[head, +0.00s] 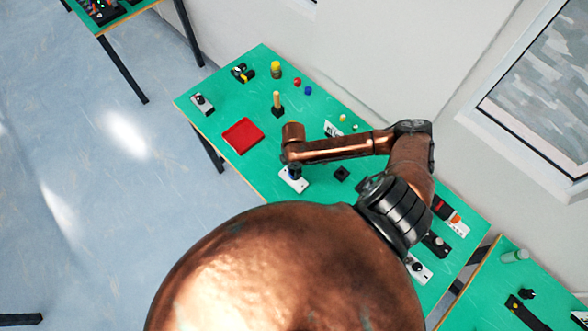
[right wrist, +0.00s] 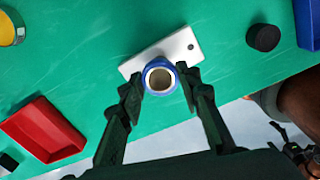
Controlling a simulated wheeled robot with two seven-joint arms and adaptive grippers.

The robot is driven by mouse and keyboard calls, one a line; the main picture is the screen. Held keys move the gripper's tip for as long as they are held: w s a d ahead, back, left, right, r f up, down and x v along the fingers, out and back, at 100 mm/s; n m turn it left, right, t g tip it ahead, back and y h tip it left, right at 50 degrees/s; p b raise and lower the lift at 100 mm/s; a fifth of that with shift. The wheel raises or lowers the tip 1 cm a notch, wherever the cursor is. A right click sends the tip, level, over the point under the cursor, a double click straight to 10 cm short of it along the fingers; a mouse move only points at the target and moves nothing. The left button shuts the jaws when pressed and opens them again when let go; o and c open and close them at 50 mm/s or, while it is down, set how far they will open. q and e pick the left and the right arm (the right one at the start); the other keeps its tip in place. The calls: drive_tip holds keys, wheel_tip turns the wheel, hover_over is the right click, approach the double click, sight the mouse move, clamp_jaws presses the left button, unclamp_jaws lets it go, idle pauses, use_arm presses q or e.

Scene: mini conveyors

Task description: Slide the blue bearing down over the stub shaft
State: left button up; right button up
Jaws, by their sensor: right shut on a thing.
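The blue bearing (right wrist: 147,84) is a blue ring with a pale inner race, seen from above in the right wrist view. My right gripper (right wrist: 163,84) is shut on it, one finger at each side. A white plate (right wrist: 179,46) with a small dark hole lies directly below it on the green table. The plate also shows in the head view (head: 289,179), under my right gripper (head: 294,169). A grey-brown centre shows inside the ring; I cannot tell if it is the stub shaft's top. The gap between bearing and plate is hidden. My left gripper is not in view.
A red tray (head: 243,135) lies left of the white plate on the green table (head: 222,88). A black block (head: 341,173) stands to the right. A post on a black base (head: 277,110) and several small coloured parts stand farther back.

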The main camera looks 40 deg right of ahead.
drive_tip(key=shift+f+b, duration=0.3)
drive_tip(key=shift+f, duration=0.45)
drive_tip(key=o, duration=1.2)
drive_tip(key=shift+r, duration=0.1)
wheel_tip(320, 180, up, 12)
drive_tip(key=shift+f, duration=0.1)
